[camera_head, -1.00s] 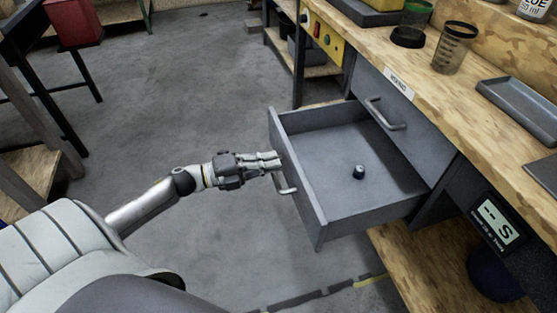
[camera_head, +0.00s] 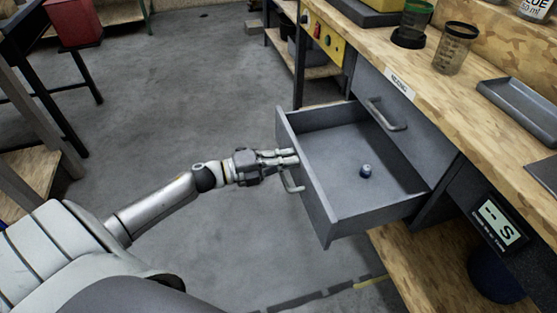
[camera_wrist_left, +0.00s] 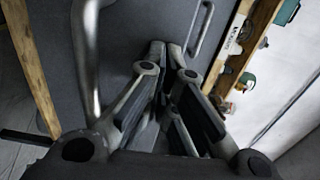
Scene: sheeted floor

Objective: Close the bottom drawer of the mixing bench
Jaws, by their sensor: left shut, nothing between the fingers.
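The bottom drawer (camera_head: 335,215) of the mixing bench is grey and stands pulled out, with a small dark round object (camera_head: 366,170) on its floor. Its bar handle (camera_head: 291,181) is on the front, and also shows large in the left wrist view (camera_wrist_left: 88,60). My left gripper (camera_head: 296,157) is shut and empty, its fingertips at the drawer front's outer face just above the handle; in the left wrist view the fingers (camera_wrist_left: 160,75) point at the grey front beside the handle. Contact looks likely but is hard to confirm. My right gripper is not in view.
The upper drawer (camera_head: 388,95) is shut under the wooden bench top (camera_head: 460,95), which carries cups and a grey tray (camera_head: 519,105). A wooden lower shelf (camera_head: 430,270) lies below. A red box (camera_head: 73,22) stands far left. The floor left of the drawer is clear.

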